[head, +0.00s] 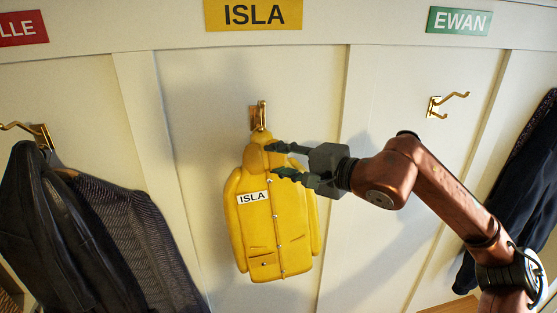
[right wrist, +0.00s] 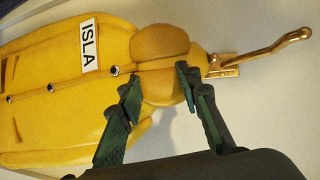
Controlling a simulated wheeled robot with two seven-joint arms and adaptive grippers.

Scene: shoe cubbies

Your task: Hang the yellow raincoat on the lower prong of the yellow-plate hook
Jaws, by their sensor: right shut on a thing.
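The yellow raincoat (head: 268,230), with a white ISLA label, is upright against the wall panel under the yellow ISLA plate (head: 253,14). In the right wrist view the raincoat (right wrist: 70,85) lies sideways across the left. My right gripper (head: 272,160) comes from the right and is shut on the raincoat at its collar. The brass hook (head: 261,115) under the yellow plate is just above the collar; its long upper prong (right wrist: 285,47) shows bare in the wrist view. The raincoat's top hides the lower prong, so I cannot tell whether the raincoat is on it. My left gripper is out of view.
Dark coats (head: 75,230) hang from a brass hook at the left. An empty brass hook (head: 447,103) is under the green EWAN plate (head: 459,21). Dark clothing (head: 515,190) hangs at the far right. Raised strips divide the wall panels.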

